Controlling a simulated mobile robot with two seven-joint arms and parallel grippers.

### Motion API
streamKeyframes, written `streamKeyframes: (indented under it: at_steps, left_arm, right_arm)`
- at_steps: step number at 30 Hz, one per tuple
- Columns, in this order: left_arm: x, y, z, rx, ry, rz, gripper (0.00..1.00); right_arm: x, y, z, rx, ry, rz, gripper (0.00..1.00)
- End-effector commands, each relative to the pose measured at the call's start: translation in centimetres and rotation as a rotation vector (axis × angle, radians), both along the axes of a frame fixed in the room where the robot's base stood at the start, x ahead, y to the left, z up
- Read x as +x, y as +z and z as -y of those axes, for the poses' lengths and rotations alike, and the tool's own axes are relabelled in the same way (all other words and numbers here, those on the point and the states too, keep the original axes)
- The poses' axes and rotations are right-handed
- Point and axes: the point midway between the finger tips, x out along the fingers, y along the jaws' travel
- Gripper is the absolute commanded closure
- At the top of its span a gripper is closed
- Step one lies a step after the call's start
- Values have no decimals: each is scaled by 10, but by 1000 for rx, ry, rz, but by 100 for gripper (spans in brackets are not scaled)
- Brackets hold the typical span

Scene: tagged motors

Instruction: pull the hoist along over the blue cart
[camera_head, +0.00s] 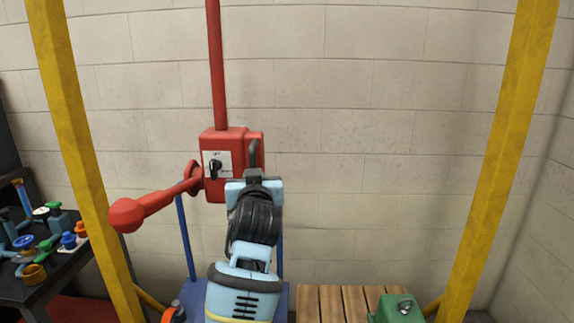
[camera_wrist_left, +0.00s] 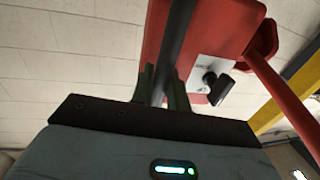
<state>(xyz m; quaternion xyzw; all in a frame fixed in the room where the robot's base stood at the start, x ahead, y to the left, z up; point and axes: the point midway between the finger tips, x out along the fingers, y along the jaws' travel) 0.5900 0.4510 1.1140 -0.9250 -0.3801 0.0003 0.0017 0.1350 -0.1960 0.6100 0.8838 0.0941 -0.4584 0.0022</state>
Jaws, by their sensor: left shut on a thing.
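The red hoist (camera_head: 222,190) hangs on a red pole (camera_head: 217,70). It has a pale label plate with a black switch (camera_head: 214,168) and a red arm with a rounded end (camera_head: 128,214) reaching left. My left gripper (camera_head: 254,174) is at the hoist's right side, shut on its dark upright handle (camera_head: 254,150). In the left wrist view, the fingers (camera_wrist_left: 162,88) close around the dark handle bar (camera_wrist_left: 174,45), beside the red hoist body (camera_wrist_left: 210,40). The blue cart (camera_head: 186,235) stands behind and below the hoist, partly hidden by my arm. My right gripper is not in view.
Yellow gantry posts (camera_head: 75,130) stand left and right (camera_head: 500,150). A wooden slatted pallet (camera_head: 335,305) with a green motor (camera_head: 395,310) at its right edge sits right of the cart. A dark table (camera_head: 45,285) with several coloured parts is at left. A block wall closes the back.

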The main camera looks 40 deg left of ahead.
Motion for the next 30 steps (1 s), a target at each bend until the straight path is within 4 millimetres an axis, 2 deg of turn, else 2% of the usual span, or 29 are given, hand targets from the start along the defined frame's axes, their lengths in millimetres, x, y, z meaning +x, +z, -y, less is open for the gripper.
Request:
streamKeyframes:
  at_steps: [1,3,9,15,26,27,30]
  left_arm:
    - [-13,6,-18,2,20,1,100]
    - [-22,7,-32,4,20,2,100]
    - [-38,5,-56,3,14,1,100]
    - [-44,2,-67,3,11,1,100]
    - [-46,1,-70,4,15,-1,100]
    - [-46,1,-70,4,16,-1,83]
    - [-46,1,-70,4,17,-1,70]
  right_arm:
    - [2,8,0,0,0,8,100]
    - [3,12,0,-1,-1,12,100]
    - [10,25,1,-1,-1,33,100]
    - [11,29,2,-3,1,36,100]
    - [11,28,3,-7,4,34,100]
    - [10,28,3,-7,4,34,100]
    - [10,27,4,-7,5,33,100]
